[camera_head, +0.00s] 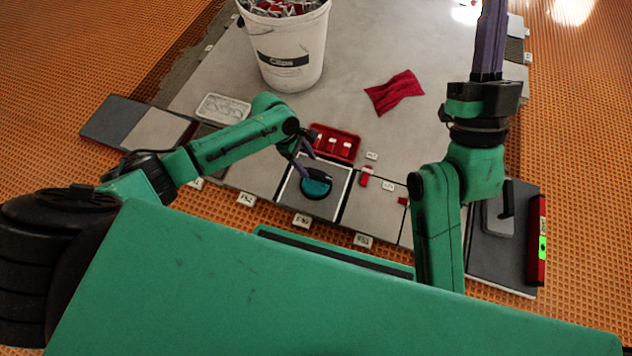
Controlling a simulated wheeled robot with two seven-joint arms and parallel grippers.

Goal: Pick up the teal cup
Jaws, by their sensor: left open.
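The teal cup (316,185), round and dark-topped, sits on a grey tile framed with a light edge, near the front middle of the tiled area. My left gripper (306,162), with purple fingers, is open just above and behind the cup, close to its upper left side. I cannot tell whether a finger touches the cup. My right gripper (488,42) is raised at the upper right, its purple fingers pointing up out of the picture, far from the cup. Their tips are cut off.
A red tray (335,143) with small pieces lies just behind the cup. A white bucket of clips (288,45), a clear tray (223,109) and a red cloth (394,91) lie farther back. A red level (537,240) is at the right. Open floor surrounds the cloth.

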